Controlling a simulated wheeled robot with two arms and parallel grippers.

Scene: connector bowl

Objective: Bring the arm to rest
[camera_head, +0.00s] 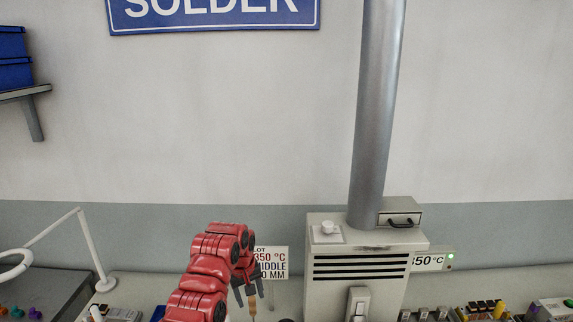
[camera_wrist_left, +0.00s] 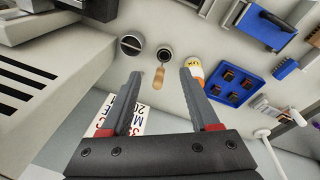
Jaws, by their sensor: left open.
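My left gripper (camera_head: 246,292) is at the end of the red left arm, low in the middle of the head view. In the left wrist view its two dark fingers (camera_wrist_left: 160,84) are spread apart with nothing clamped between them. A wooden-handled tool (camera_wrist_left: 158,78) stands in a round holder (camera_wrist_left: 164,55) and shows in the gap between the fingers, apparently beyond them. Its handle (camera_head: 252,308) also shows just below the fingers in the head view. My right gripper is in neither view.
A grey machine (camera_head: 335,285) with a tall metal pipe (camera_head: 376,110) stands right of the gripper. A white sign (camera_head: 273,262) is behind the gripper. A lamp (camera_head: 97,265) is at left. A blue tray (camera_wrist_left: 232,88) with connectors lies on the bench.

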